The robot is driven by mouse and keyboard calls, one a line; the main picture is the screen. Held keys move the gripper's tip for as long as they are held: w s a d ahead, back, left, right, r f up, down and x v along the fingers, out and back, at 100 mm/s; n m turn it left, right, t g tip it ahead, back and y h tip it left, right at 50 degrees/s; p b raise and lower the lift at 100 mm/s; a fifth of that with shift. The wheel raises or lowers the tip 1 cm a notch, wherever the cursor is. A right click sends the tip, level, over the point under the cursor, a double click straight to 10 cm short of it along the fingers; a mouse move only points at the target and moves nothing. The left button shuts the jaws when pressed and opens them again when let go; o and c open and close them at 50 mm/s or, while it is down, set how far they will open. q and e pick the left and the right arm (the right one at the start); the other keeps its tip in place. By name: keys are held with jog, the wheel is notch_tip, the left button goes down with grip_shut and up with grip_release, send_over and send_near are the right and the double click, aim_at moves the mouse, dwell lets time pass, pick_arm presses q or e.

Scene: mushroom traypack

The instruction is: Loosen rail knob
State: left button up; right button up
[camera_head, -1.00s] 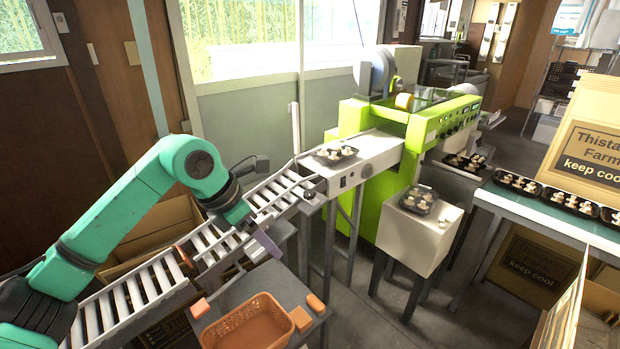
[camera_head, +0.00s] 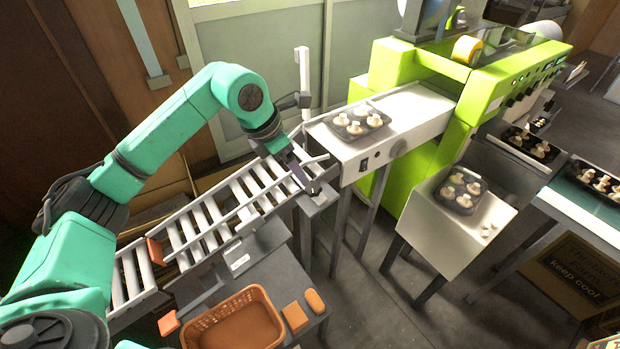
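The roller conveyor (camera_head: 183,231) runs up from the lower left to the white infeed table of the green machine. A small dark knob (camera_head: 314,188) sits at the rail's upper end, on a grey bracket; it is small and partly hidden. My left gripper (camera_head: 303,181) comes down from above the rollers, its narrow purplish fingers ending right beside the knob. I cannot tell whether the fingers touch it or how far apart they are. My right gripper is not in view.
The green wrapping machine (camera_head: 510,75) stands behind. A tray of mushrooms (camera_head: 356,123) lies on its infeed and another tray (camera_head: 459,192) on a white box stand. An orange basket (camera_head: 235,322) and orange blocks (camera_head: 294,317) sit on the grey side table.

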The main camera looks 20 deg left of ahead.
pick_arm(q)
send_over(311, 188)
jog(key=s+a, duration=0.2)
notch_tip(311, 188, down, 5)
jog(key=p+x, duration=0.1)
jog(key=x, duration=0.3)
jog(key=shift+w+d+f+p, duration=0.2)
jog(key=shift+w+d+p, duration=0.05)
jog(key=shift+p, duration=0.05)
jog(key=shift+f, duration=0.15)
jog(key=c, duration=0.3)
grip_shut()
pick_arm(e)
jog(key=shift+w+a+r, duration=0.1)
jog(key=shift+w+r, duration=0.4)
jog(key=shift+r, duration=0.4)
